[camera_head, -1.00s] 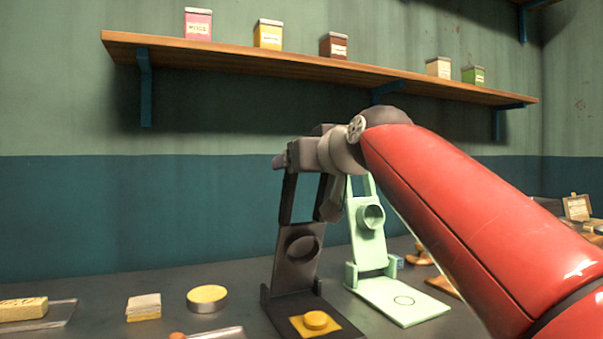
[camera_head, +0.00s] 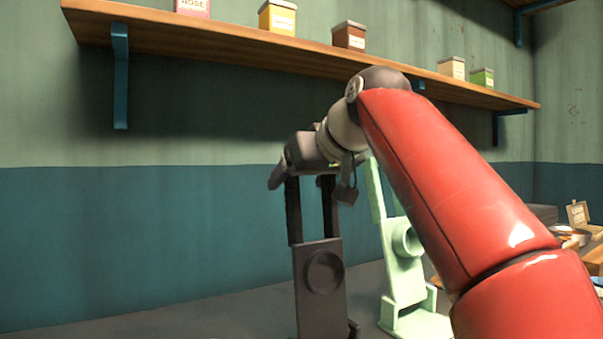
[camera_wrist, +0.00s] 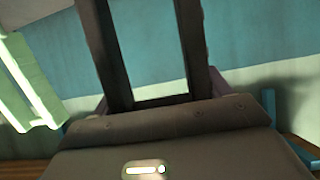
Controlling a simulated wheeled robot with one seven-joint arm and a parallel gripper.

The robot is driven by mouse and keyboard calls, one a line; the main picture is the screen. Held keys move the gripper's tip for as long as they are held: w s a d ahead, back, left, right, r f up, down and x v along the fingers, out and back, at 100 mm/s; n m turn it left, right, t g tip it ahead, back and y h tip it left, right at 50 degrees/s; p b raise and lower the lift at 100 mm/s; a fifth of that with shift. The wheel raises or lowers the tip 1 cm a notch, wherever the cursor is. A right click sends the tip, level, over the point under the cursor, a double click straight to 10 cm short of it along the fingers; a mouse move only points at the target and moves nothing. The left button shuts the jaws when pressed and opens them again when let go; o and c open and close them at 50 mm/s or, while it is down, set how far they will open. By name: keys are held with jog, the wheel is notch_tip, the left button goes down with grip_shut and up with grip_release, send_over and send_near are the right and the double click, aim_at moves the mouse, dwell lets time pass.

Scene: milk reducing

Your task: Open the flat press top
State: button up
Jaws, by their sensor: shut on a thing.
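The dark press top (camera_head: 319,282) stands raised, near upright, with a round disc on its face and two bars above it. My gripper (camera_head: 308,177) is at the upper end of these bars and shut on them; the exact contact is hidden. In the wrist view the dark bars (camera_wrist: 194,50) run up from my gripper (camera_wrist: 158,112), with wall showing between them. The lower base of the dark press is cut off by the head view's bottom edge.
A light green press (camera_head: 403,280) stands close on the right, also raised; it shows at the left of the wrist view (camera_wrist: 28,85). A wooden shelf (camera_head: 210,42) with several small boxes hangs above. Small items (camera_head: 575,232) lie at the far right. The wall left of the press is clear.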

jog(key=shift+w+a+f+g, duration=0.2)
jog(key=shift+w+f+g, duration=0.15)
jog(key=shift+f, duration=0.2)
jog(key=o, duration=1.2)
jog(key=shift+r, duration=0.25)
jog(key=v, duration=0.7)
jog(key=shift+s+d+r, duration=0.1)
jog(key=shift+s+r, duration=0.05)
jog(key=shift+s, duration=0.25)
